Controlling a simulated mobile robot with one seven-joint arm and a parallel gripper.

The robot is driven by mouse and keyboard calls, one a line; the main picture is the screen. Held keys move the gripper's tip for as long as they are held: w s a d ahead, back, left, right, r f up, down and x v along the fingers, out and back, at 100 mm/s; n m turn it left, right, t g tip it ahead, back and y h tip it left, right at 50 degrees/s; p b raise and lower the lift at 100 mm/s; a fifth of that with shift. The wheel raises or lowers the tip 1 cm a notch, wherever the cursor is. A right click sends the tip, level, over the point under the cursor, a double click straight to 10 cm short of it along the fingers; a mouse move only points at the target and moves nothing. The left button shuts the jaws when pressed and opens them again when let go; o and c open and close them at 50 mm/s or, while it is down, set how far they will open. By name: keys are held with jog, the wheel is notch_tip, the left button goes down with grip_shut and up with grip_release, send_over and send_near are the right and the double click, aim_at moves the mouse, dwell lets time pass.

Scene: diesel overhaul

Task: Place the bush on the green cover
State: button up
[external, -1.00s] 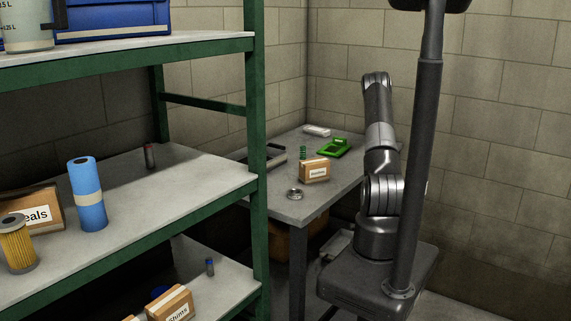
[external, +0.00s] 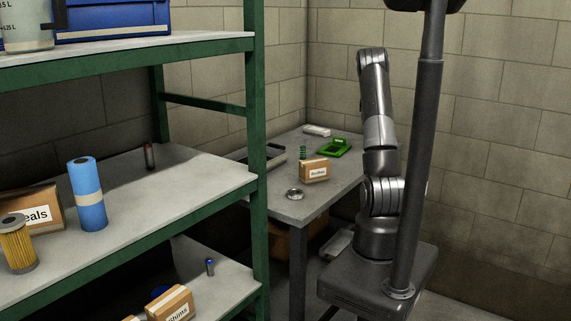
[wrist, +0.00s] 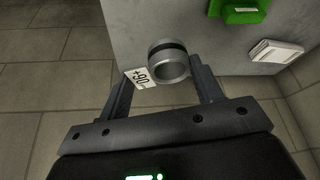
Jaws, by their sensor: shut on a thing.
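My gripper (wrist: 164,70) is shut on the bush (wrist: 168,62), a short grey metal ring with a dark band, held between the fingertips in the wrist view. A white tag (wrist: 142,76) with dark print sits beside it at the left finger. The green cover (wrist: 240,10) is at the top right of the wrist view, apart from the bush and cut by the frame edge. In the external view the green cover (external: 333,148) lies on the grey table. My gripper and the held bush cannot be made out there.
The table (external: 330,196) also holds a cardboard box (external: 314,171), a metal ring (external: 294,193), a green spring (external: 303,153) and a white block (external: 316,130). The white block (wrist: 277,52) lies near the cover. A green-framed shelf (external: 256,150) stands at the left.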

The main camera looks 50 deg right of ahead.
jog(key=w+a, duration=0.4)
jog(key=a, duration=0.1)
send_near(334, 147)
jog(key=shift+s+d+f+n, duration=0.1)
jog(key=shift+d+n, duration=0.05)
jog(key=shift+d, duration=0.3)
jog(key=shift+s+d+f+n, duration=0.1)
jog(key=shift+d+f+n, duration=0.05)
jog(key=shift+d, duration=0.3)
jog(key=shift+w+f, duration=0.25)
jog(key=shift+f, duration=1.85)
jog(key=shift+f, duration=0.1)
jog(key=o, duration=1)
